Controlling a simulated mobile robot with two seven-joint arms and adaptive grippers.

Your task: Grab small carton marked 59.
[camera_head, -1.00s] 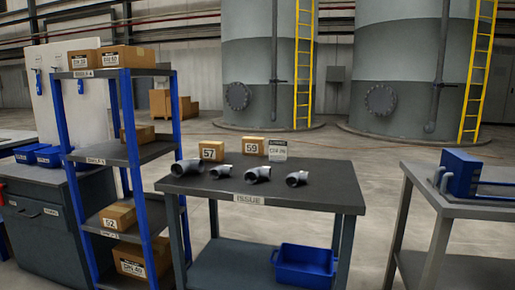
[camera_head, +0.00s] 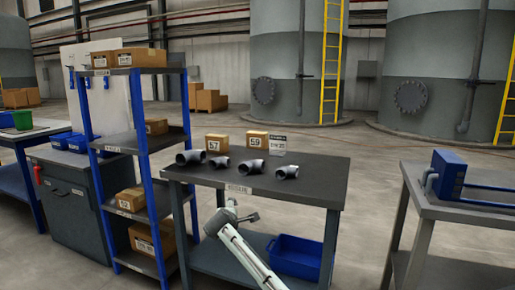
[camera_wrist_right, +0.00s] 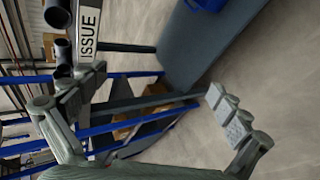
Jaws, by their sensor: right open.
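The small carton marked 59 (camera_head: 257,140) stands upright at the back of the dark table labelled ISSUE (camera_head: 320,174). A similar carton marked 57 (camera_head: 217,143) stands to its left, and a small white sign (camera_head: 278,145) stands close to its right. My right gripper (camera_head: 233,217) is in front of the table, lower than its top and well short of the carton. In the right wrist view, its fingers (camera_wrist_right: 152,100) are spread apart with nothing between them. I cannot make out the carton marked 59 there. My left gripper is not in view.
Several grey pipe fittings (camera_head: 249,167) lie on the table between its front edge and the cartons. A blue bin (camera_head: 296,256) sits on the lower shelf. A blue-post shelf rack (camera_head: 146,160) with cartons stands close at left. Another table (camera_head: 456,205) stands at right.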

